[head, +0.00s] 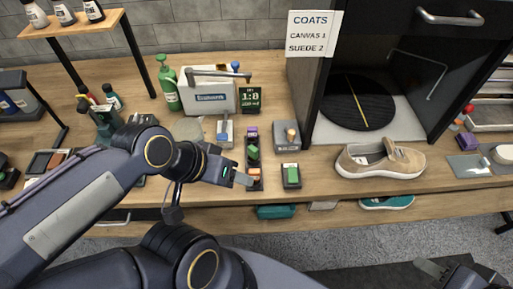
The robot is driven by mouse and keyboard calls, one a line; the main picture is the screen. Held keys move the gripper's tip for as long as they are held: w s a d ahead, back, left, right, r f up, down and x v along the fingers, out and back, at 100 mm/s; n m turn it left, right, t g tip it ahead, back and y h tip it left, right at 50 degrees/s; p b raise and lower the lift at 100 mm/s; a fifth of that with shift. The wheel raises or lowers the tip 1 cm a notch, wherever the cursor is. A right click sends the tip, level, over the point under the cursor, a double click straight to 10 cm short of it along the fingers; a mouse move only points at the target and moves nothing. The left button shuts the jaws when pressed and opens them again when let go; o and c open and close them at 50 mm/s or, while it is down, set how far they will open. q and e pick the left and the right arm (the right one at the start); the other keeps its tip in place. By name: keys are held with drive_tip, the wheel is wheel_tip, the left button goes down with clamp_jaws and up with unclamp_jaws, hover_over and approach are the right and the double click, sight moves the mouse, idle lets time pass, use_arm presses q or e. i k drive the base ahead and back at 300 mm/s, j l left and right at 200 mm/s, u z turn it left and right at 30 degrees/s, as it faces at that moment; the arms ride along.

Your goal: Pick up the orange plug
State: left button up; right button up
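The small orange plug (254,172) sits near the front end of a dark narrow rack (255,186) on the bench, in front of a green plug (253,152) and a purple one (252,134). My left gripper (243,179) is just left of the orange plug, with its fingertips close to it. I cannot tell whether they touch it or how far apart they are. My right gripper (436,269) is low at the bottom right, partly cut off, away from the rack. Its opening is not clear.
A dark box with a green top (291,175) and a grey block (287,135) stand right of the rack. A tan sneaker (379,159) lies before the open black cabinet (433,75). A green bottle (168,85) and white case (208,98) stand behind.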

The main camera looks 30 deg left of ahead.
sight(255, 172)
drive_tip(key=u, duration=1.3)
